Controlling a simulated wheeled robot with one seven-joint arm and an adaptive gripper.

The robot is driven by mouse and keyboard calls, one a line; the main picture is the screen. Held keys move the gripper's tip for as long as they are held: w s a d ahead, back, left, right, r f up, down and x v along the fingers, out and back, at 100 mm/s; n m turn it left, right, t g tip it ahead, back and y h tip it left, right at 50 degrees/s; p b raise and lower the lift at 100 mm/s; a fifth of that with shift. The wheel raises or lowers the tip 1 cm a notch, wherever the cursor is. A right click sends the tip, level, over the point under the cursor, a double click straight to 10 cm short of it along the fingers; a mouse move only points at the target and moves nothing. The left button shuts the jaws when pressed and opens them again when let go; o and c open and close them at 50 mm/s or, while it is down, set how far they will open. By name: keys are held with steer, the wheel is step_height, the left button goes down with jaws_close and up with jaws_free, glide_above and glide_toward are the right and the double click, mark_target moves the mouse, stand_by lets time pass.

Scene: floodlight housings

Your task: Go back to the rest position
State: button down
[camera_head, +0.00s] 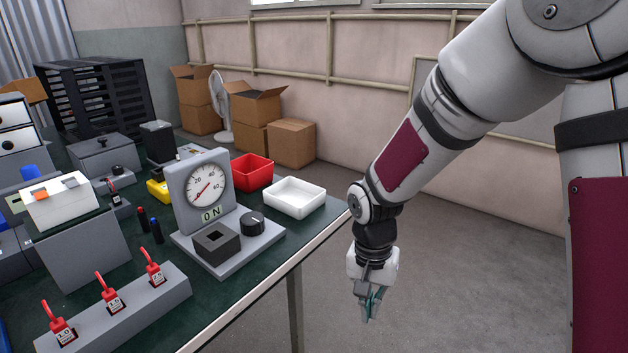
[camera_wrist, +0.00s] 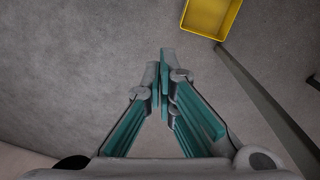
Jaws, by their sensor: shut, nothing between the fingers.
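My gripper (camera_head: 370,303) hangs at the end of my arm, pointing down, to the right of the green table (camera_head: 240,285) and clear of its edge. It is over the bare floor. In the wrist view my gripper (camera_wrist: 164,88) shows its teal fingers drawn together at the tips, with nothing between them.
On the table are a gauge panel (camera_head: 207,190) marked ON, a white tray (camera_head: 295,195), a red tray (camera_head: 252,172) and a grey block with red-handled switches (camera_head: 118,315). A yellow bin (camera_wrist: 212,16) shows in the wrist view. Cardboard boxes (camera_head: 291,143) stand behind. Floor on the right is free.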

steer(key=s+d+r+n, duration=0.1)
steer(key=s+d+r, duration=0.2)
steer(key=s+r, duration=0.4)
steer(key=s+d+r+n, duration=0.1)
steer(key=s+d+r, duration=0.35)
steer(key=r, duration=0.35)
steer(key=s+r+n+t+y, duration=0.1)
steer(key=s+r+n, duration=0.3)
steer(key=s, duration=1.2)
step_height(320, 180, up, 29)
steer(key=m+t+p, duration=0.1)
steer(key=t+p, duration=0.2)
steer(key=p, duration=2.4)
steer(key=shift+s+d+t, duration=0.15)
steer(key=shift+d+t, duration=0.25)
steer(key=shift+d, duration=0.05)
steer(key=shift+r, duration=0.1)
